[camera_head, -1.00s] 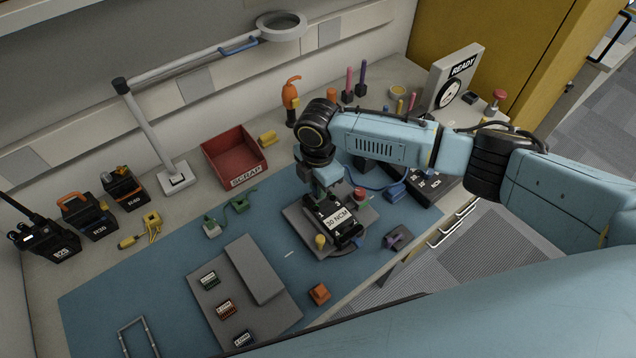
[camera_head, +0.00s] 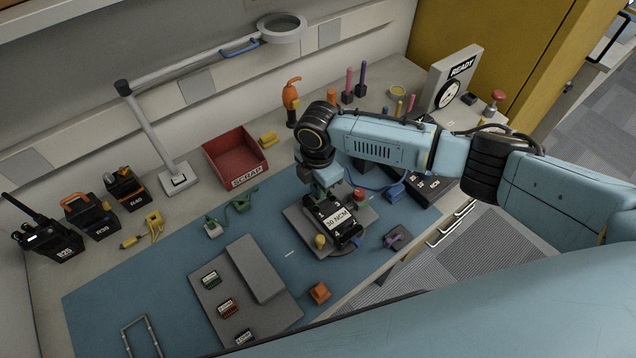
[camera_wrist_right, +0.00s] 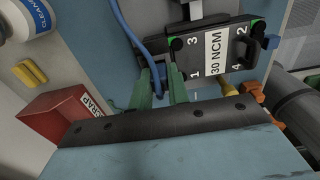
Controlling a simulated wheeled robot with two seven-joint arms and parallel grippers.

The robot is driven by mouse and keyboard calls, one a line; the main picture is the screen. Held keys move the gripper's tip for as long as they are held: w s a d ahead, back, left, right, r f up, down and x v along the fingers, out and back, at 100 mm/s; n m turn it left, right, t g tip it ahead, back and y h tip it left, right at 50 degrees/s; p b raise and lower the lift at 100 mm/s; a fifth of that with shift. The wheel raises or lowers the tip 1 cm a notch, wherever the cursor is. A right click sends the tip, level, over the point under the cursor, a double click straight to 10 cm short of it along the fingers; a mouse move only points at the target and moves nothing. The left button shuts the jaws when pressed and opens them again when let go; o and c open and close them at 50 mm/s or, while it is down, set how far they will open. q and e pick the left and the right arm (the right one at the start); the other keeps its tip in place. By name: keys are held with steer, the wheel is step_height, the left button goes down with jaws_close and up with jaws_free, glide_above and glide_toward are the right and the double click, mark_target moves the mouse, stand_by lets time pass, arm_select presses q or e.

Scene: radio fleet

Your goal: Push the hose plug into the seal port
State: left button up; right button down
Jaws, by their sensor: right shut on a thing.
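A black radio body (camera_head: 340,221) labelled "30 NCM" lies on a grey fixture plate (camera_head: 298,218) on the blue mat; its numbered face also shows in the wrist view (camera_wrist_right: 214,55). My right gripper (camera_head: 326,190) is over the radio's far edge. In the wrist view its two green fingers (camera_wrist_right: 160,92) are shut on the blue hose plug (camera_wrist_right: 159,72), beside the corner marked 1. The blue hose (camera_wrist_right: 127,27) runs up from it. The fingers hide much of the plug. I cannot make out the seal port or whether the plug touches it. My left gripper is not in view.
A red scrap bin (camera_head: 233,156) stands behind the mat. A yellow knob (camera_head: 320,241) and a red button (camera_head: 359,194) flank the radio. A grey stepped block (camera_head: 256,270) is at the front left, an orange block (camera_head: 319,292) nearby.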

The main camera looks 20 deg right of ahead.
steer(key=shift+p, duration=0.3)
stand_by(0.4)
steer(key=shift+f+b, duration=0.4)
steer(key=shift+f, duration=0.2)
stand_by(0.7)
steer(key=c, duration=0.8)
jaws_free()
steer(key=shift+r, duration=0.15)
steer(key=shift+r+p, duration=2.4)
steer(key=shift+p, duration=0.2)
